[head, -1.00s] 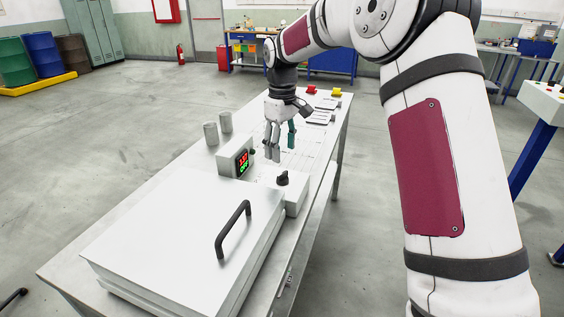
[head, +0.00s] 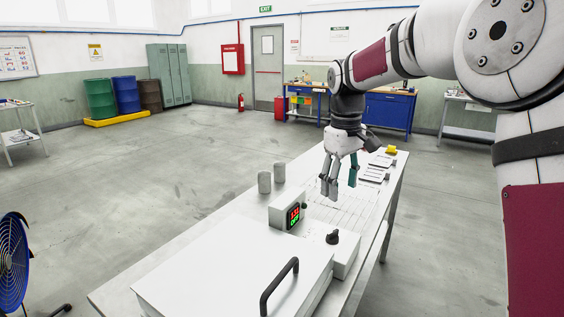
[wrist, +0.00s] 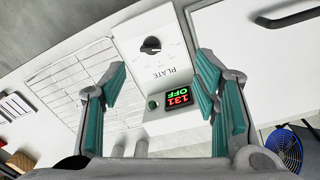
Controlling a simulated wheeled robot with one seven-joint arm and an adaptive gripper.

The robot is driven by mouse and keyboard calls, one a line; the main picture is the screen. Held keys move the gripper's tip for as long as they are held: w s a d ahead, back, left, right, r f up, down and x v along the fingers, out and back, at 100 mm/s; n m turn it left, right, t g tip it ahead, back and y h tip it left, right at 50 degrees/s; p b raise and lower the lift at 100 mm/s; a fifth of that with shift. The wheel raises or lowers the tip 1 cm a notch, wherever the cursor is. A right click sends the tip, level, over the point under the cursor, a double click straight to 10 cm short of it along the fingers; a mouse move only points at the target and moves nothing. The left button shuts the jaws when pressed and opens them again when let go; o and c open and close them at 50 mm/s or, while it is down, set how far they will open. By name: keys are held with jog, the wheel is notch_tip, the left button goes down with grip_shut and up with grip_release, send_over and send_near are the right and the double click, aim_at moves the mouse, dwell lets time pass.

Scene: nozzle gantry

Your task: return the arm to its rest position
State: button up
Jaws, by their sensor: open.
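My gripper (head: 340,187) hangs open and empty above the white bench (head: 222,222), fingers pointing down, behind the control box in the head view. In the wrist view my gripper (wrist: 165,95) has its teal pads spread wide with nothing between them. The control box (wrist: 158,65) shows beyond the fingers, labelled PLATE, with a black knob (wrist: 151,45) and a display (wrist: 179,98) reading 131 and OFF. My arm reaches in from the right of the head view.
A lidded white box (head: 225,265) with a black handle (head: 279,285) fills the near bench. Two grey cylinders (head: 265,182) stand at its left edge. A grid (head: 345,212) and a yellow object (head: 391,150) lie farther back. A blue fan (head: 14,262) stands at left; open floor surrounds the bench.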

jog(key=s+r+m+t, duration=0.1)
jog(key=s+r, duration=0.2)
jog(key=s, duration=0.2)
jog(key=s+r+m, duration=0.1)
jog(key=s+r, duration=0.2)
jog(key=s, duration=0.2)
jog(key=s+f+m+t+p, duration=0.1)
jog(key=s+f+m, duration=0.1)
jog(key=s, duration=1.1)
jog(key=s+f+m+t+p, duration=0.1)
jog(key=s+m, duration=0.1)
jog(key=s, duration=1.1)
jog(key=shift+s+d+f+t, duration=0.3)
jog(key=shift+d+f+t, duration=0.05)
jog(key=shift+d+t, duration=0.05)
